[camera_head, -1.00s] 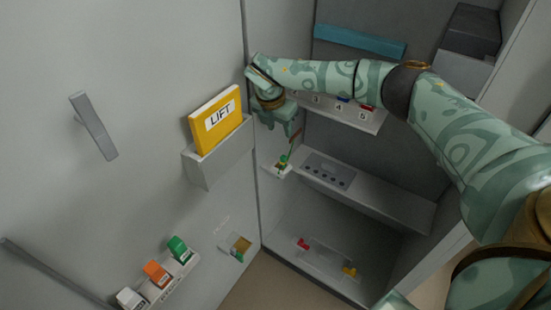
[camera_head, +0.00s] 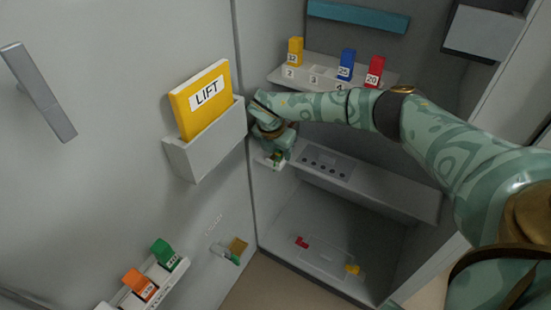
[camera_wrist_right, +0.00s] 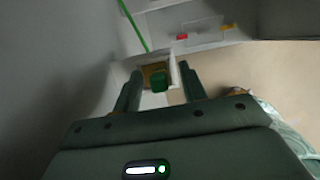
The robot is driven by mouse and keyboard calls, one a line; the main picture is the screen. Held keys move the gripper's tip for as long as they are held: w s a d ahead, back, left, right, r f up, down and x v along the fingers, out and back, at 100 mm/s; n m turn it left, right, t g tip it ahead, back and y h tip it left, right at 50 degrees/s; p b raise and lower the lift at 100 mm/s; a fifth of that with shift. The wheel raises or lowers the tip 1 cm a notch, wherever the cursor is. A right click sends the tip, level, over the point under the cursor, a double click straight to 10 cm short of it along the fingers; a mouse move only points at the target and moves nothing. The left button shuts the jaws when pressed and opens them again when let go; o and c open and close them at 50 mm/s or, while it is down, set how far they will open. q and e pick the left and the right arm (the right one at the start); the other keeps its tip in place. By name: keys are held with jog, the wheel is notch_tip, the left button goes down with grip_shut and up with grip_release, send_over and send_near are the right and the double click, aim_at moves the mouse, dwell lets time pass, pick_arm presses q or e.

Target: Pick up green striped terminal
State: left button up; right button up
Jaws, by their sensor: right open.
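A small green piece (camera_wrist_right: 159,84), probably the green striped terminal, shows between the fingertips in the right wrist view; I cannot make out its stripes. My right gripper (camera_head: 275,160) is open with a finger on either side of the piece. I cannot tell whether the fingers touch it. In the head view a small white holder (camera_head: 264,161) shows beside the gripper near the cabinet's inner corner. The gripper hides most of that spot. My left gripper is not in view.
A grey pocket with a yellow LIFT folder (camera_head: 202,100) hangs on the door, left of the gripper. A shelf (camera_head: 325,70) with yellow, blue and red blocks is above. A panel with several holes (camera_head: 325,164) lies right.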

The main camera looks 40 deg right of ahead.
jog(key=shift+r, duration=0.25)
jog(key=shift+c, duration=0.3)
grip_shut()
pick_arm(q)
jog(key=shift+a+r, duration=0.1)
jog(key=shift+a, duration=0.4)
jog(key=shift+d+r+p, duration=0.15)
jog(key=shift+p, duration=0.15)
pick_arm(e)
jog(key=shift+r, duration=0.2)
